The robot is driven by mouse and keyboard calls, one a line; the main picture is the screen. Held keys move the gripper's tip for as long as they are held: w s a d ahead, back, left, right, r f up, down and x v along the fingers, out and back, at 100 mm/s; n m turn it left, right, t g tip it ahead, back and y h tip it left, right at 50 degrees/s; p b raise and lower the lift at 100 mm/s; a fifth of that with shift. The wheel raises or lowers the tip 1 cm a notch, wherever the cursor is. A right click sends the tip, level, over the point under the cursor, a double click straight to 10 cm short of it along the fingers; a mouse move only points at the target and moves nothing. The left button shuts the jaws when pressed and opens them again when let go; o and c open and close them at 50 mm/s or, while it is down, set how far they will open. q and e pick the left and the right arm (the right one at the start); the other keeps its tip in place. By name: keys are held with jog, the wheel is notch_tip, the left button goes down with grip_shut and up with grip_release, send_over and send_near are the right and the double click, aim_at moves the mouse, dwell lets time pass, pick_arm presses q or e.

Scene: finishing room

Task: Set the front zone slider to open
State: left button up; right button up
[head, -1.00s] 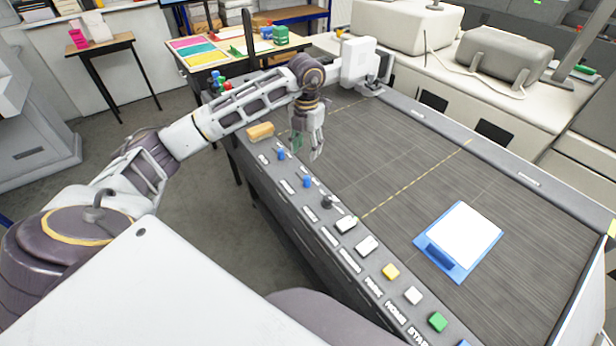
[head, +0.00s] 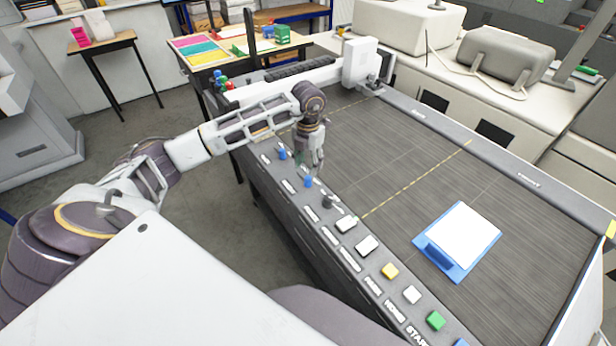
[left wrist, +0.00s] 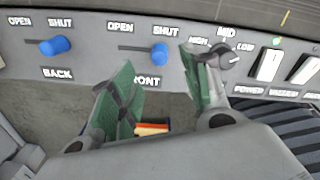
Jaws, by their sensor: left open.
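The front zone slider is a blue knob (head: 308,181) on the grey control strip along the table's near edge. In the left wrist view the front slider knob (left wrist: 160,53) sits at the SHUT end of its slot, above the FRONT label. My left gripper (head: 310,166) is above the strip, beside that knob. In the left wrist view its two green-padded fingers (left wrist: 158,80) are apart and empty, with the knob showing between and beyond their tips. Contact with the knob is not visible. My right gripper is out of view.
The back slider (left wrist: 55,45) is left of the front one, at its SHUT end. A dark HIGH/MID/LOW dial (left wrist: 229,57) is close to the right finger, followed by white buttons (left wrist: 270,65). A blue clipboard (head: 450,272) lies on the dark tabletop.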

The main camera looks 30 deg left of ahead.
aim_at(308, 177)
pick_arm(q)
jog(key=shift+f+p, duration=0.75)
jog(key=shift+f, duration=3.05)
grip_shut()
